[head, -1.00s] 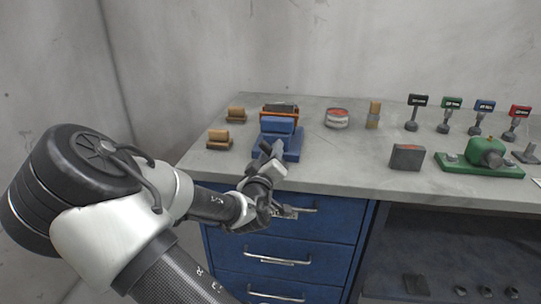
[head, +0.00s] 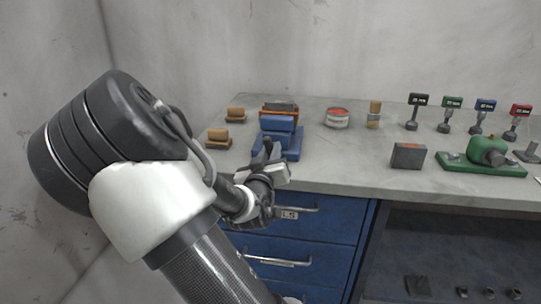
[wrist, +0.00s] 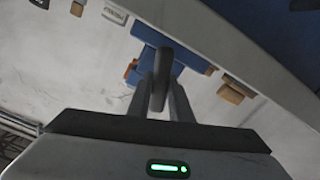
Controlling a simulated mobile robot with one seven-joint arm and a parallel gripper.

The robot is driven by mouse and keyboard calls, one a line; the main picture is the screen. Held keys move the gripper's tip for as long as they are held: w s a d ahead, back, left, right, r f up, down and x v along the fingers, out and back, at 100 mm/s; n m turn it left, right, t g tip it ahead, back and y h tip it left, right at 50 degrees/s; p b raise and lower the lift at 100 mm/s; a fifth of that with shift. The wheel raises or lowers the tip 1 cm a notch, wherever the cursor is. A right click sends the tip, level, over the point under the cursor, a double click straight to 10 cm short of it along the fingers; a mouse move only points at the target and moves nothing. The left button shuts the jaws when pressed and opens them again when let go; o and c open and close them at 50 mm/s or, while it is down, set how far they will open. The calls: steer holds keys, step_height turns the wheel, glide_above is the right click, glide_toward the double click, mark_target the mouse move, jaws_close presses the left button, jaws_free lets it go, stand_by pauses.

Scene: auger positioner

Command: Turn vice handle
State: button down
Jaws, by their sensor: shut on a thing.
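The blue vice (head: 291,147) stands near the front edge of the grey workbench, at its left part. It also shows behind my fingers in the wrist view (wrist: 149,39). Its dark handle (wrist: 161,75) is a bar on the vice's front side, between my fingertips in the wrist view. My gripper (head: 270,154) is at the front of the vice, and its two dark fingers (wrist: 159,104) are shut on the handle. My wrist hides part of the vice's lower front in the head view.
Tan-topped brushes (head: 218,138) lie left of the vice, and an orange box (head: 265,112) is behind it. A round tin (head: 337,118), a grey block (head: 408,156) and a green machine (head: 487,156) are to the right. Blue drawers (head: 330,221) with handles are below the bench edge.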

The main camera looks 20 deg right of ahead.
steer(key=c, duration=1.6)
jaws_free()
steer(key=shift+p+v, duration=7.9)
steer(key=shift+v, duration=0.85)
